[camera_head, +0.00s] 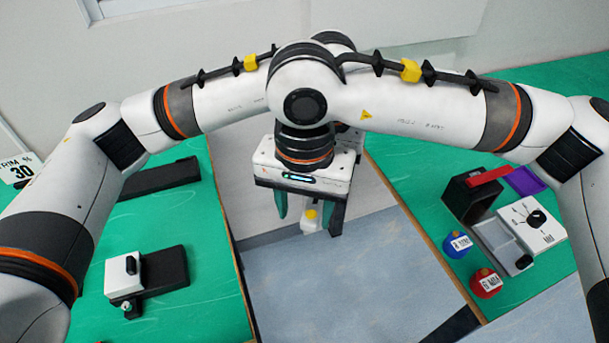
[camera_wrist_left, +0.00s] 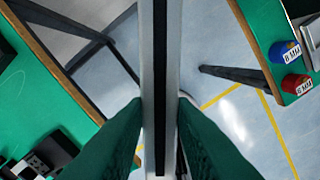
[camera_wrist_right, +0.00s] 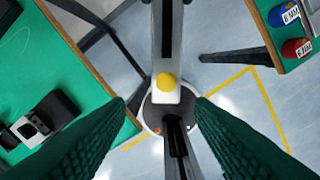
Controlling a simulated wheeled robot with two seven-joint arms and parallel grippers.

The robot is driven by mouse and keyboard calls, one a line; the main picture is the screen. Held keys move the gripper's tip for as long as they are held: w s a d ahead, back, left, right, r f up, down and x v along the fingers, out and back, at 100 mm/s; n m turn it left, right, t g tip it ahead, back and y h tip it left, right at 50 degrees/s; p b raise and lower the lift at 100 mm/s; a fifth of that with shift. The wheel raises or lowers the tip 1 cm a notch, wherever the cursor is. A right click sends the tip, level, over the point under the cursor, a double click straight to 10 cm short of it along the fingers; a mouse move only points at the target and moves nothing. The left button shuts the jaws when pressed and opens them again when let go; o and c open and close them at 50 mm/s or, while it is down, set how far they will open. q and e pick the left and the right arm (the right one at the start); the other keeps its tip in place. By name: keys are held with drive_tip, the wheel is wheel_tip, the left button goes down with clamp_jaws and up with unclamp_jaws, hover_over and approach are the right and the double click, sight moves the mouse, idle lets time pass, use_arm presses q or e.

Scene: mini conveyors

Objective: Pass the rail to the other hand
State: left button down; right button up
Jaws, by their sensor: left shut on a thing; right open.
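The rail (camera_wrist_left: 160,50) is a long pale bar with a dark slot along it. In the left wrist view it runs between the green fingers of my left gripper (camera_wrist_left: 160,101), which is shut on it. In the right wrist view the rail (camera_wrist_right: 167,35) comes in from the top and ends in a white piece with a yellow round spot. My right gripper (camera_wrist_right: 160,100) is open, with a finger on each side of that end and visible gaps. In the head view my right gripper (camera_head: 309,212) points down at the centre; the left gripper is hidden there.
A green table (camera_head: 200,310) at left carries a black and white fixture (camera_head: 165,275). A green table at right holds a blue pot (camera_head: 457,245), a red pot (camera_head: 485,283), a black box (camera_head: 470,197) and a white device (camera_head: 533,223). Open floor lies between the tables.

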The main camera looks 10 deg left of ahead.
sight(304, 223)
drive_tip(key=shift+f, duration=1.55)
clamp_jaws()
use_arm(q)
drive_tip(key=c, duration=1.1)
unclamp_jaws()
use_arm(e)
drive_tip(key=shift+r, duration=0.1)
use_arm(q)
drive_tip(key=shift+r, duration=0.1)
